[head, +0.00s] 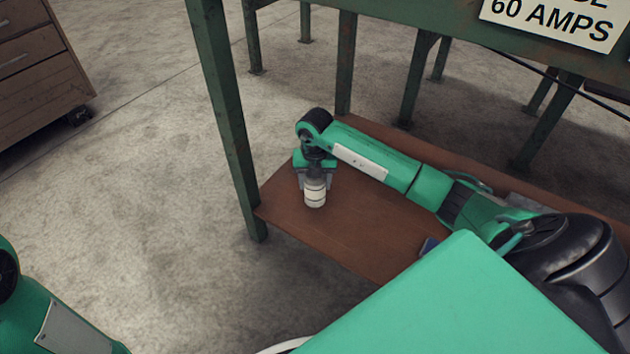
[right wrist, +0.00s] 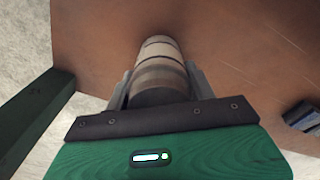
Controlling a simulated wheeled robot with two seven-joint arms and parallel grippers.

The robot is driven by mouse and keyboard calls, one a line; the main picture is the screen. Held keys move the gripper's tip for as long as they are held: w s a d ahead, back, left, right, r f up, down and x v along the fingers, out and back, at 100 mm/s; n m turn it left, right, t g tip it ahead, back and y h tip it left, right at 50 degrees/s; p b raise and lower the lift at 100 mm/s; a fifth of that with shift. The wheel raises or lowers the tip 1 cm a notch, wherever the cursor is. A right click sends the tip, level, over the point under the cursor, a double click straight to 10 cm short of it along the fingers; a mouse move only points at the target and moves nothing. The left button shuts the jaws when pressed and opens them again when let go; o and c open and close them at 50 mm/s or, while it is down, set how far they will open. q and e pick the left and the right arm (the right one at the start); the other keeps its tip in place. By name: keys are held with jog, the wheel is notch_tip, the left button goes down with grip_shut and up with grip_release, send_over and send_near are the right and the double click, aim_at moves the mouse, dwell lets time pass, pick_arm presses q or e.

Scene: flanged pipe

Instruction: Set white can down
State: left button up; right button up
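The white can (head: 315,194) is upright at the left end of the brown lower shelf (head: 350,225) in the head view. My right gripper (head: 315,180) comes down on it from above, with a finger on each side of its upper part. In the right wrist view the can (right wrist: 159,62) sits between the two fingers of the right gripper (right wrist: 160,88), which look closed against its sides. The can's base looks at or very near the shelf surface; I cannot tell if it touches. My left gripper is out of view; only part of my left arm shows at lower left.
A green table leg (head: 228,120) stands just left of the can. The table's green upper frame (head: 420,25) with a sign (head: 555,18) runs above the shelf. A small blue object (head: 428,246) lies on the shelf to the right. A wooden drawer cabinet (head: 38,70) stands far left.

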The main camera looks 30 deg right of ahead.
jog(key=o, duration=0.4)
jog(key=shift+o, duration=0.2)
